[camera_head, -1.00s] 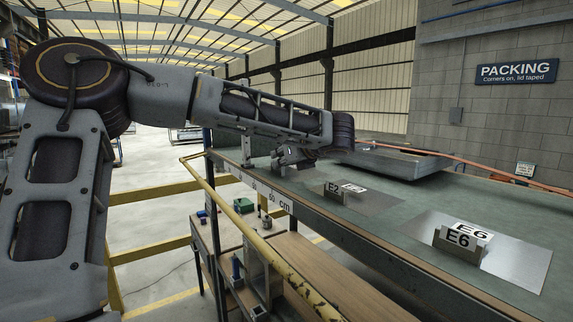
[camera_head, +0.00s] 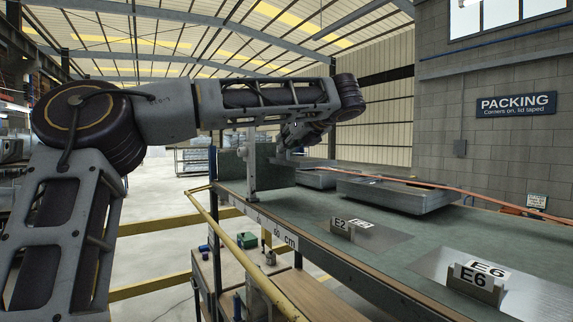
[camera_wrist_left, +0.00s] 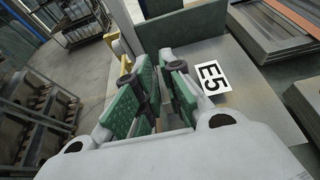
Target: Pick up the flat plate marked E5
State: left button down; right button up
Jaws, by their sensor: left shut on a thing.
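The flat plate marked E5 (camera_wrist_left: 258,98) is a grey sheet in the left wrist view, with a white E5 label beside my fingers. My left gripper (camera_wrist_left: 150,64) has green-padded fingers, closed on the plate's holding part, which the pads mostly hide. In the head view my left gripper (camera_head: 287,148) is above the far end of the bench. My right gripper is not in view.
The plate marked E2 (camera_head: 378,236) and the plate marked E6 (camera_head: 530,290) lie on the green bench (camera_head: 420,225). Shallow metal trays (camera_head: 395,192) stand along its back. A yellow rail (camera_head: 235,245) runs along the front.

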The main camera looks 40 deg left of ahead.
pick_arm(q)
notch_tip(320, 180, up, 14)
jog(key=p, duration=0.1)
dwell(0.6)
dwell(0.4)
